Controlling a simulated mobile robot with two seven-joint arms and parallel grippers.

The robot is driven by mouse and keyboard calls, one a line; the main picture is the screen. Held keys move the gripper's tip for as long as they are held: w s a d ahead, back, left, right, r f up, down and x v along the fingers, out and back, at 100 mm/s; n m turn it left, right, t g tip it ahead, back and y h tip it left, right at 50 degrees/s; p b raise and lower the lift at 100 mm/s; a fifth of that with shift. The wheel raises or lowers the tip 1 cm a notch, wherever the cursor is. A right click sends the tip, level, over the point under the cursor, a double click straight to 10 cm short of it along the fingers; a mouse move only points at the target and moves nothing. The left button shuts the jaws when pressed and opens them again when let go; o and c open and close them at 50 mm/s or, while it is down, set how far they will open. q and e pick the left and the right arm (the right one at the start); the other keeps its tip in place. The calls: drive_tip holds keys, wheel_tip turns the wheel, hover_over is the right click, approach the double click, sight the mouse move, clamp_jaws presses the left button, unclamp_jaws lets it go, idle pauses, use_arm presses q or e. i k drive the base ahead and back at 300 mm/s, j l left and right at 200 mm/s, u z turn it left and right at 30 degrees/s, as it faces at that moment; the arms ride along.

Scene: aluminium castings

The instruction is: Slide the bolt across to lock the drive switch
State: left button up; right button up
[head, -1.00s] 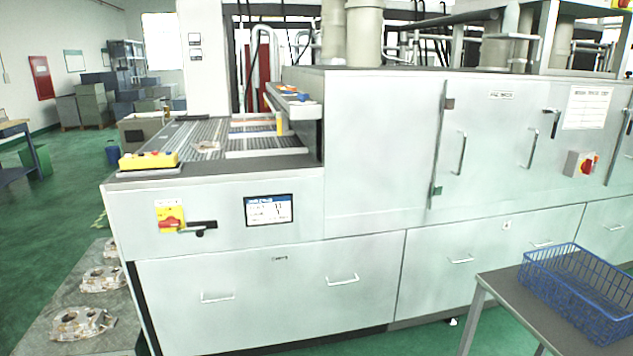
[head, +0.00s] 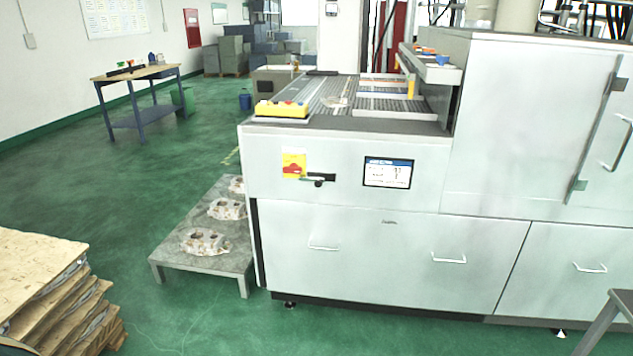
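The drive switch (head: 292,168) is a red handle on a yellow plate, on the front panel of the large pale machine (head: 340,232), left of centre in the head view. The bolt (head: 321,178) is a dark bar with a small knob below it, just right of the switch. Its left end reaches the lower right part of the yellow plate. I cannot tell at this size whether it passes through the switch handle. Neither of my grippers shows in the head view.
A low grey table (head: 205,272) with several castings stands left of the machine. Stacked brown sheets (head: 45,265) are at the lower left. A grey table leg (head: 603,325) shows at the lower right. The green floor (head: 190,325) before the machine is clear.

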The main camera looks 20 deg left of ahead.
sight(318, 180)
drive_tip(key=i+j, duration=0.15)
drive_tip(key=j, duration=0.25)
drive_tip(key=i+j, duration=0.15)
drive_tip(key=j, duration=0.25)
drive_tip(key=i+j+z, duration=0.1)
drive_tip(key=j, duration=0.3)
drive_tip(key=i+j, duration=0.15)
drive_tip(key=j, duration=0.25)
drive_tip(key=i+l, duration=0.15)
drive_tip(key=i, duration=0.35)
drive_tip(key=i+l, duration=0.15)
drive_tip(key=i, duration=0.35)
